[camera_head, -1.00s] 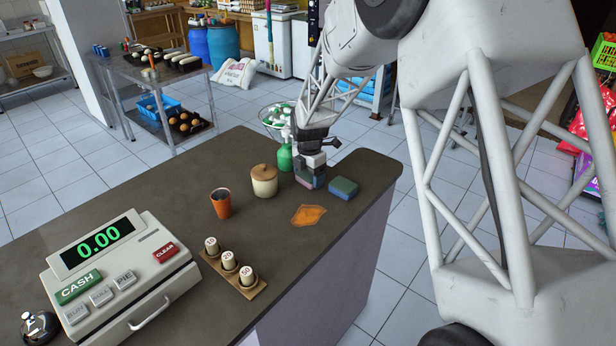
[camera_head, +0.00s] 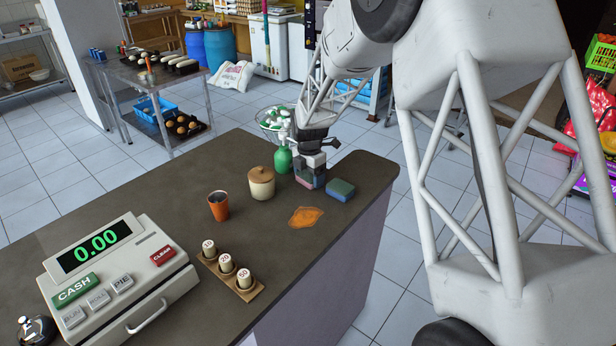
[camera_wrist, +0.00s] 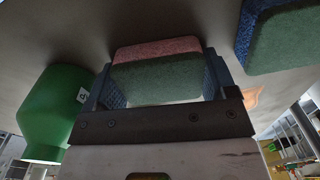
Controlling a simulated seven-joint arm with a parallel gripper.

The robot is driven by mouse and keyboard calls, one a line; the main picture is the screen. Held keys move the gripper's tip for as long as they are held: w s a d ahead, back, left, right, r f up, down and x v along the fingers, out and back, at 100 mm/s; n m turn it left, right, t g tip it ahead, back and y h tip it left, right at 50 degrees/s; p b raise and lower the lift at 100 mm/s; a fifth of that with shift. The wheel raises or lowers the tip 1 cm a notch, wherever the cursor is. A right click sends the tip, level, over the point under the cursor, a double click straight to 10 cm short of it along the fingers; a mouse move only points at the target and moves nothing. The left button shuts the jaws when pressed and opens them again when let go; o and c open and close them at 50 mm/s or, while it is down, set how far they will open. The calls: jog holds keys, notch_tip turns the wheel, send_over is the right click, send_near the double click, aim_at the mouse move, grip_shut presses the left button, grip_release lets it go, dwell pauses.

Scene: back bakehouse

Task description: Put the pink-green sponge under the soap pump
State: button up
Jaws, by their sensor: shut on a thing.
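The pink-green sponge (camera_wrist: 160,70) is between the fingers of my gripper (camera_wrist: 165,92) in the wrist view, with its pink layer and green layer both showing. In the head view my gripper (camera_head: 311,180) is low at the counter, shut on the sponge, which is mostly hidden there. I cannot tell whether the sponge touches the counter. The soap pump (camera_head: 283,160) is a green bottle with a pale top, standing upright just left of my gripper. In the wrist view the soap pump (camera_wrist: 55,110) is at the left, apart from the sponge.
A blue-green sponge (camera_head: 341,189) lies close to the right of my gripper. A lidded jar (camera_head: 261,183), an orange cup (camera_head: 218,207) and an orange cloth (camera_head: 306,217) are nearby on the counter (camera_head: 150,215).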

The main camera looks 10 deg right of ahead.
jog(key=shift+w+d+r, duration=0.2)
jog(key=shift+w, duration=0.4)
jog(key=shift+w+d+r, duration=0.15)
jog(key=shift+w+d, duration=0.05)
jog(key=shift+w, duration=0.4)
jog(key=o, duration=0.8)
jog(key=shift+w, duration=0.1)
jog(key=shift+a+f, duration=0.1)
jog(key=shift+a, duration=0.25)
jog(key=shift+c, duration=0.2)
jog(key=shift+o, duration=0.2)
jog(key=r, duration=0.7)
jog(key=shift+d+r, duration=0.3)
jog(key=shift+r, duration=0.05)
jog(key=shift+s+a+r, duration=0.1)
jog(key=shift+s+r, duration=0.15)
jog(key=shift+r, duration=0.05)
jog(key=shift+s+d+f, duration=0.1)
jog(key=shift+d+f, duration=0.15)
jog(key=shift+f, duration=0.1)
